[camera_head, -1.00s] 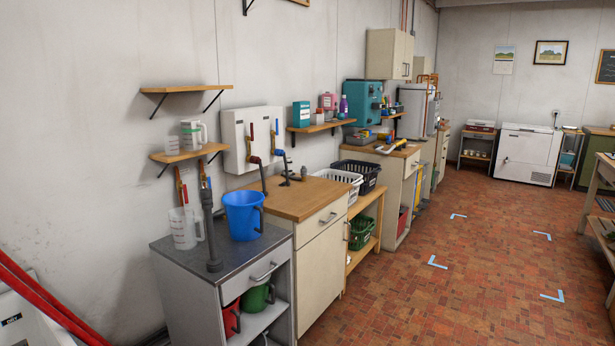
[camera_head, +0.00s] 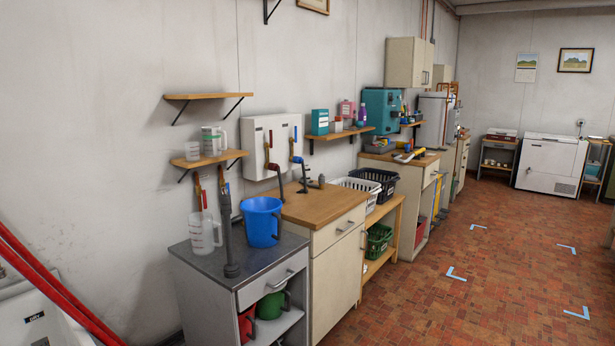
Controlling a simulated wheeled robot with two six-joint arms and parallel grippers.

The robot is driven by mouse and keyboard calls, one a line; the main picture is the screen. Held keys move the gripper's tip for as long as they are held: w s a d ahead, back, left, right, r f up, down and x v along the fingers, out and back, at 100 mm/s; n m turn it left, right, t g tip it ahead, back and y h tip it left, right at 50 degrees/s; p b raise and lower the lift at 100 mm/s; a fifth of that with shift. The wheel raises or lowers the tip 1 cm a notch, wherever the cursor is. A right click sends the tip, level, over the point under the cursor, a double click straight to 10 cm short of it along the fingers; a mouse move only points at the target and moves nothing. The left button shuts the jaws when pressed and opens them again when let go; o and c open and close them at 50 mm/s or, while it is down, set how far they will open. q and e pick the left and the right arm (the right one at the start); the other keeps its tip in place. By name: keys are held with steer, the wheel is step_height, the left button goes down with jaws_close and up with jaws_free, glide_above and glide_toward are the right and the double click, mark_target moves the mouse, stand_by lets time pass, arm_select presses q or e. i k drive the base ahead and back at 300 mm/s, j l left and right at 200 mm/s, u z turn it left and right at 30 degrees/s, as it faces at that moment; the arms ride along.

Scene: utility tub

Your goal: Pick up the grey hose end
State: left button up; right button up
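A thick grey hose or pipe (camera_head: 227,232) stands upright on the dark grey top of the near cabinet. Its lower end (camera_head: 231,270) has a wider collar resting on that top, in front of the blue bucket and to its left. Two thinner dark hoses hang from the white wall panel, one below a red handle (camera_head: 275,178) and one below a blue handle (camera_head: 302,172). I cannot tell for sure which of these is the task's grey hose end. Neither of my grippers is in view.
A blue bucket (camera_head: 262,222) and a clear measuring jug (camera_head: 203,234) stand close to the upright grey hose. A white tub (camera_head: 35,318) and red bars (camera_head: 55,290) are at the lower left. The tiled floor (camera_head: 440,305) to the right is open.

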mark_target(321, 178)
steer(key=i+l+z, duration=0.15)
steer(key=i, duration=0.2)
steer(key=i+l+z, duration=0.2)
steer(key=i, duration=0.2)
steer(key=i+z, duration=0.25)
steer(key=i, duration=1.4)
